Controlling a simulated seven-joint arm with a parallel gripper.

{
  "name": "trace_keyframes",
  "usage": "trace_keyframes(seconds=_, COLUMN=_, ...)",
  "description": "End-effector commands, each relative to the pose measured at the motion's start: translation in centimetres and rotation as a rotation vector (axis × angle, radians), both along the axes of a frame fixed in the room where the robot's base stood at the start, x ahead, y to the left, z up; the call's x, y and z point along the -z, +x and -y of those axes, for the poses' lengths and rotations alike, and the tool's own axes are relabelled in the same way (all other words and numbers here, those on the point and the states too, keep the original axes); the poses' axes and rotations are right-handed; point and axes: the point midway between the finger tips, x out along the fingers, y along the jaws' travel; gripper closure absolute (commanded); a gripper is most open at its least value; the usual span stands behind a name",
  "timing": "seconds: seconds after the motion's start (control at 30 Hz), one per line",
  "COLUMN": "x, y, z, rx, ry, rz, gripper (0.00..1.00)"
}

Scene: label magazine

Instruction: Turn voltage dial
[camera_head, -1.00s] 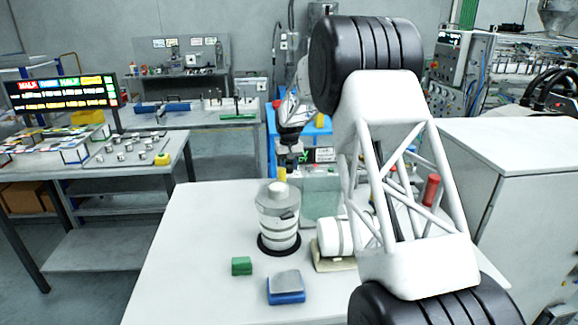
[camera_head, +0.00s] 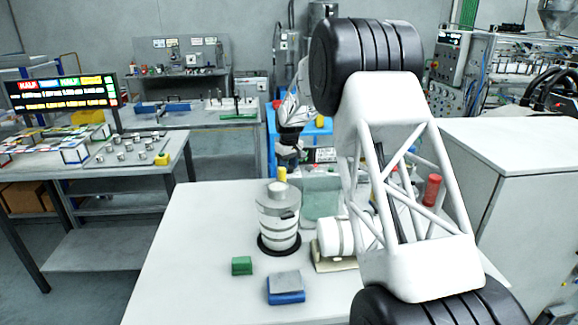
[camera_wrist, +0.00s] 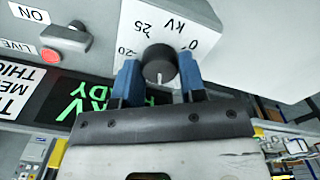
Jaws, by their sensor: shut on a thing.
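The voltage dial (camera_wrist: 159,63) is a round black knob with a white pointer line, on a white panel (camera_wrist: 214,30) printed with "kV", "0", "20" and "25". In the wrist view the pointer line is toward the bottom of the picture. My gripper (camera_wrist: 159,76) is shut on the dial, with one blue finger on each side of it. In the head view my gripper (camera_head: 290,157) is small at the far side of the white table, and the dial cannot be made out there.
A lever switch (camera_wrist: 67,38) marked "ON", a red "LIVE" light (camera_wrist: 51,56) and a green-lettered display (camera_wrist: 88,103) are close to the dial. On the white table (camera_head: 190,255) stand a striped canister (camera_head: 279,225), a green block (camera_head: 241,265) and a blue block (camera_head: 286,290).

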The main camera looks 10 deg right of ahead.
Motion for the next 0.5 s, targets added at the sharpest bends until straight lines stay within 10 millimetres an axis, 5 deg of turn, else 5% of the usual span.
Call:
trace_keyframes(seconds=0.07, x=-0.07, y=0.03, z=0.01, rx=0.001, ry=0.001, rz=0.001, gripper=0.85)
trace_keyframes(seconds=0.1, x=-0.07, y=0.03, z=0.01, rx=0.001, ry=0.001, rz=0.001, gripper=0.59)
trace_keyframes(seconds=0.23, x=-0.06, y=0.02, z=0.01, rx=0.001, ry=0.001, rz=0.001, gripper=0.39)
trace_keyframes(seconds=0.5, x=-0.03, y=0.01, z=-0.01, rx=0.001, ry=0.000, rz=0.000, gripper=0.37)
